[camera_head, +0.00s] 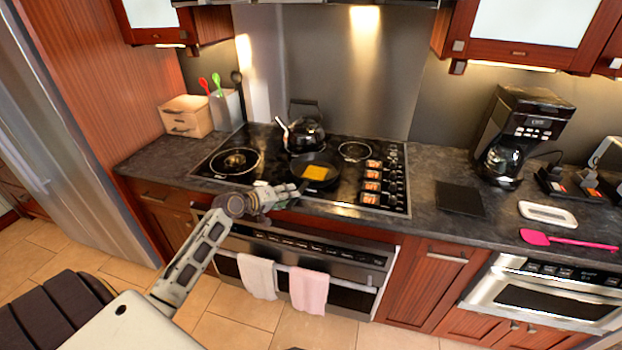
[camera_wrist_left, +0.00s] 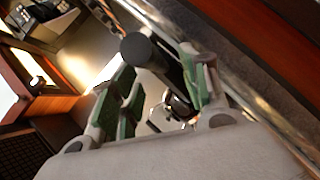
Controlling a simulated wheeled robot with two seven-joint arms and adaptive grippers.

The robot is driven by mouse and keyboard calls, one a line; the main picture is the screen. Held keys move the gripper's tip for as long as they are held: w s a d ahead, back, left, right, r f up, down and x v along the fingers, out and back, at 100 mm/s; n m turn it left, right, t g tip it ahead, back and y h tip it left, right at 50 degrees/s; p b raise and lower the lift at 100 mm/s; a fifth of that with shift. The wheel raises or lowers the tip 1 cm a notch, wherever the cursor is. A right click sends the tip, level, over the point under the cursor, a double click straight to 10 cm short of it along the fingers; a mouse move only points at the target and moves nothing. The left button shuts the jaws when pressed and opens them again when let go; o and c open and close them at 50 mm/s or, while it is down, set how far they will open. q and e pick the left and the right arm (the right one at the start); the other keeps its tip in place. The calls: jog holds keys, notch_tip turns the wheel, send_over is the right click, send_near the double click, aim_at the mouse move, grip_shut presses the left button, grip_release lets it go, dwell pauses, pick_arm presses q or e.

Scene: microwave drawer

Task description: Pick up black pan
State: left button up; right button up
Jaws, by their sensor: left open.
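The black pan (camera_head: 318,158) sits on the cooktop at the middle front, with a flat yellow-orange piece (camera_head: 317,173) in it. Its handle points toward the front left, to my left gripper (camera_head: 277,193). My left gripper is open at the cooktop's front edge, close to the handle. In the left wrist view, a dark rounded handle (camera_wrist_left: 140,48) shows between the green-padded fingers of the gripper (camera_wrist_left: 158,75), with a gap at its left. Contact with the right finger cannot be told. My right gripper is not in view.
A kettle (camera_head: 306,133) stands on the cooktop behind the pan. Several small labelled jars (camera_head: 372,186) stand to its right. The oven front below carries a white towel (camera_head: 258,276) and a pink towel (camera_head: 308,290). A coffee maker (camera_head: 520,125) is farther right.

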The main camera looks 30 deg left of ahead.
pick_arm(q)
jog(key=shift+w, duration=0.1)
jog(key=shift+d+r+p+x, duration=0.1)
jog(key=shift+p+x, duration=0.15)
jog(key=shift+x, duration=0.45)
jog(key=shift+d+r+p+x, duration=0.1)
jog(key=shift+p+x, duration=0.1)
jog(key=shift+x, duration=1.65)
grip_shut()
jog(key=shift+a+r, duration=0.1)
